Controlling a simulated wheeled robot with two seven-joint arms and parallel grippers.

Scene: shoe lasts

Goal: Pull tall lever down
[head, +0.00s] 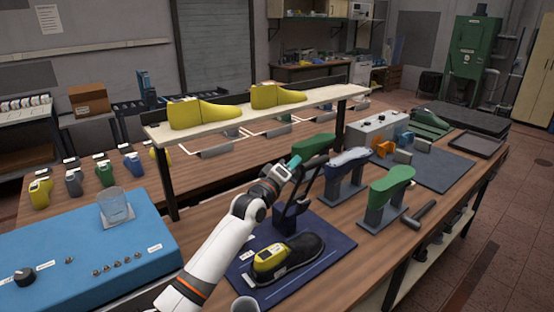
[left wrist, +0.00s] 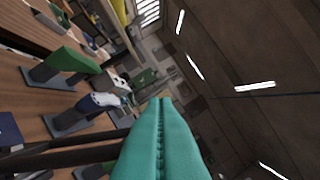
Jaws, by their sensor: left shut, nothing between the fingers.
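The tall dark lever (head: 306,184) rises from a dark press base (head: 291,222) on a blue mat. It leans up and to the right. My left gripper (head: 294,161) is at the height of the lever's upper part, just left of it in the head view. Its teal fingers are shut and empty, and they also fill the lower middle of the left wrist view (left wrist: 160,125). A dark bar (left wrist: 62,158), likely the lever, runs beside the fingers there. I cannot tell whether the fingers touch the lever. My right gripper is not in view.
A black shoe (head: 290,262) with a yellow last lies on the mat in front of the lever. Green lasts (head: 390,180) on stands and a hammer (head: 418,214) are to the right. A raised shelf (head: 262,110) with yellow lasts stands behind. A blue panel (head: 75,250) is at left.

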